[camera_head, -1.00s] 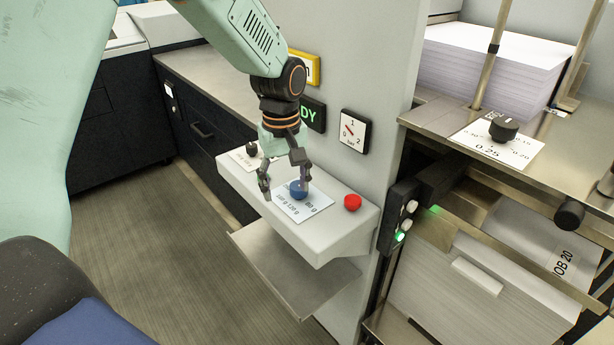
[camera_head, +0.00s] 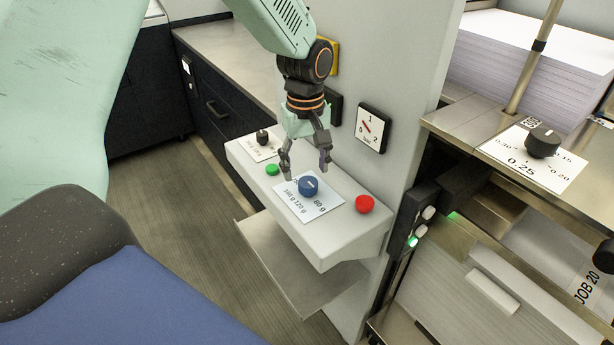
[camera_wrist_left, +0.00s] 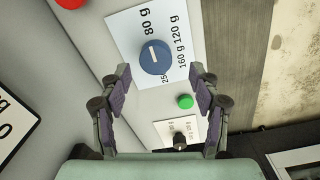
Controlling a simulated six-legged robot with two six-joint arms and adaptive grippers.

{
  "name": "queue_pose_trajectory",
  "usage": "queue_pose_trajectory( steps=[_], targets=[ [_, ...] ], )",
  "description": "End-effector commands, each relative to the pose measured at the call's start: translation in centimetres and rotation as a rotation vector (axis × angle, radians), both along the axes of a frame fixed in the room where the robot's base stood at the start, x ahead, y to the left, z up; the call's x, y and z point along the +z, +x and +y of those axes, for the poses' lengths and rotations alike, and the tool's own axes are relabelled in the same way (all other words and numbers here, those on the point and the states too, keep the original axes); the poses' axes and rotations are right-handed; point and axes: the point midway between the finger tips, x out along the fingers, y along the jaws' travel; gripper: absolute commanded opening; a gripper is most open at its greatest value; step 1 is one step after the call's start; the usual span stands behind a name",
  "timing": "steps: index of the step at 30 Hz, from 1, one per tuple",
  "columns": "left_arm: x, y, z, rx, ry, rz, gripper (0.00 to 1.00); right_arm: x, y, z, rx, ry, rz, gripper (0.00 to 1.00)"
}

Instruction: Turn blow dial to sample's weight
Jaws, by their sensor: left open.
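The blue dial (camera_head: 308,186) with a white mark sits on a white card (camera_head: 292,207) on the sloped panel. The card reads 80 g, 120 g and 160 g, plus a fourth label starting with 25. In the left wrist view the dial (camera_wrist_left: 154,57) shows just beyond the fingertips. My right gripper is not in view. The sample's weight is not readable here.
A red button (camera_head: 365,203) is right of the dial and a green button (camera_head: 272,169) left of it. A small black knob (camera_head: 262,136) stands farther left. A bar gauge (camera_head: 372,127) is on the wall. Another black dial (camera_head: 543,141) is on the right-hand machine.

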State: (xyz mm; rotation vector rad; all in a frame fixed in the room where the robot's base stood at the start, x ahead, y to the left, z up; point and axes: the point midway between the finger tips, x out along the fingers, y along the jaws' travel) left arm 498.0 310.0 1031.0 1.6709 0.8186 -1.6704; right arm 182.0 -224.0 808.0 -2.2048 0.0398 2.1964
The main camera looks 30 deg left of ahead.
Motion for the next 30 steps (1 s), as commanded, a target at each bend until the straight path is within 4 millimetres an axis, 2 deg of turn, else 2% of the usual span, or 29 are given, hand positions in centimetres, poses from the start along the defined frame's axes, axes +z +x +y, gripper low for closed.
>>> queue_pose_trajectory(
  steps=[3, 9, 19, 30],
  targets=[
    [-1.9, -0.1, 0.0, 0.000, 0.000, 0.002, 0.63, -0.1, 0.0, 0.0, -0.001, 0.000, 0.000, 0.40],
    [-3.6, 0.1, 0.0, 0.000, 0.001, -0.001, 0.63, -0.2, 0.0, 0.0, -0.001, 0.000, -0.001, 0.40],
    [-3.9, 0.4, 0.0, -0.001, 0.001, -0.002, 0.62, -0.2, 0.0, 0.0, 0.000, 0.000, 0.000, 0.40],
    [-3.9, 0.5, 0.0, -0.001, 0.001, -0.002, 0.30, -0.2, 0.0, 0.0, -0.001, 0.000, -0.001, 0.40]
  ],
)
